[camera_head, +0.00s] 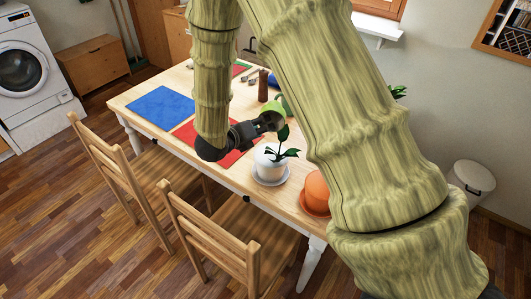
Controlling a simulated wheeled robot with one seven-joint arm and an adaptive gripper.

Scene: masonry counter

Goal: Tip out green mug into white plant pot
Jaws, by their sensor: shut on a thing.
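The green mug (279,105) is only partly visible beside my gripper (270,121), with part of it hidden by the gripper and my arm. My gripper is shut on the mug and holds it above the table. The mug looks tilted, but its opening and contents cannot be made out. The white plant pot (268,170) stands upright on a saucer (270,180) near the table's front edge, with a leafy plant (284,153) in it. My gripper is above and slightly behind the pot, close to the plant's top leaves.
A terracotta pot (316,192) stands right of the white pot, partly behind my arm. Blue (160,106) and red (232,157) mats lie on the table (123,102). A dark brown grinder (263,86) stands farther back. Two wooden chairs (120,163) line the front side.

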